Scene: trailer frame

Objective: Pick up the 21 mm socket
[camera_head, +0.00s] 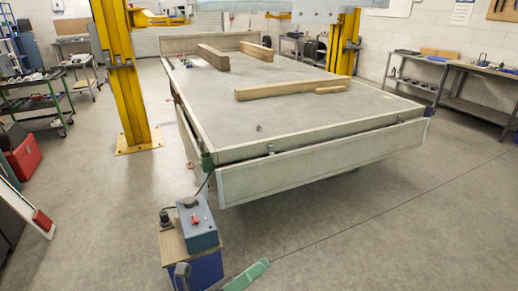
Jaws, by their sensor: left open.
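I cannot pick out the 21 mm socket for sure. A tiny dark item (259,127) lies on the grey trailer bed (225,115), too small to identify. A small cabinet with a wooden top (174,247) stands in front of the trailer's near left corner. On it are a blue-grey box (199,236) with a small red item (195,219) on top, and a black round piece (165,216). My right gripper is not in view.
Wooden beams (290,88) lie on the trailer bed. Yellow lift posts (122,75) stand at both sides. A green piece (248,275) lies low beside the cabinet. Workbenches (485,95) line the right wall. The floor at the right front is clear.

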